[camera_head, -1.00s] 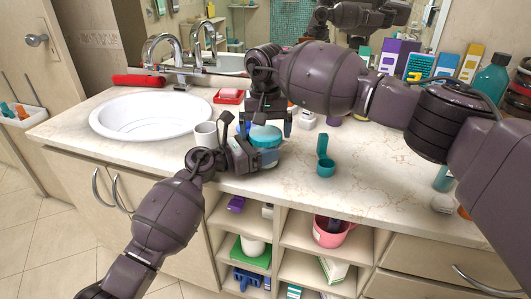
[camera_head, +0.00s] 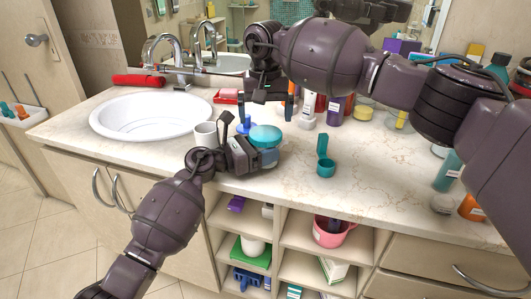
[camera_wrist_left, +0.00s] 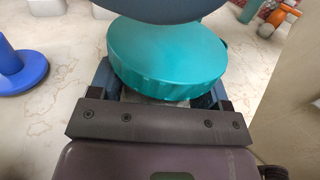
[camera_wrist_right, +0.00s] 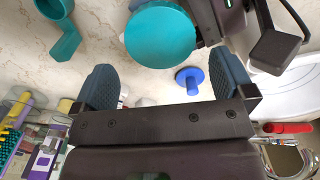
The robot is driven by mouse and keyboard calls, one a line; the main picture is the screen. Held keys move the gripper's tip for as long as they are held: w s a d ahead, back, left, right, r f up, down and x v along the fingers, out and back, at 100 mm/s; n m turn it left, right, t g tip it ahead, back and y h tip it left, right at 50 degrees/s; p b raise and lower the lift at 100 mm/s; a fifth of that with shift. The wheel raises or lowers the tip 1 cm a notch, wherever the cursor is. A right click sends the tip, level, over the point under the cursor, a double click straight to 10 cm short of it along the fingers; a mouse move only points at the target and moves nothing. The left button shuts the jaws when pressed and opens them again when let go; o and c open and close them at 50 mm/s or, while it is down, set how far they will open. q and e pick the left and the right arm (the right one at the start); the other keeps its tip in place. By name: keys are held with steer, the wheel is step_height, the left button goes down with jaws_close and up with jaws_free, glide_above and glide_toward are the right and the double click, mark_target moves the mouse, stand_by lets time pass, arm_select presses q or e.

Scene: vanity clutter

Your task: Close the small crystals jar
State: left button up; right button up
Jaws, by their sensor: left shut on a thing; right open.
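The crystals jar has a clear bluish body (camera_head: 270,158) and a wide teal lid (camera_head: 265,135). It stands near the counter's front edge. The lid sits on top of the jar; I cannot tell how tightly it is seated. My left gripper (camera_head: 258,155) is shut on the jar's body, below the lid. In the left wrist view the lid (camera_wrist_left: 167,60) covers most of the body. My right gripper (camera_head: 266,106) is open and empty, above and behind the lid. In the right wrist view the lid (camera_wrist_right: 160,36) lies beyond the open fingers, apart from them.
A blue round-based item (camera_head: 245,125) stands close behind the jar. A teal scoop (camera_head: 325,166) lies to the right. Bottles crowd the back; the right front counter is mostly clear.

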mark_target(266, 132)
steer(key=shift+r, duration=1.8)
steer(key=shift+f, duration=0.15)
steer(key=shift+f, duration=3.9)
steer(key=shift+c, duration=0.2)
steer(key=c, duration=0.7)
steer(key=o, duration=0.7)
steer(key=shift+o, duration=0.2)
steer(key=shift+r, duration=0.15)
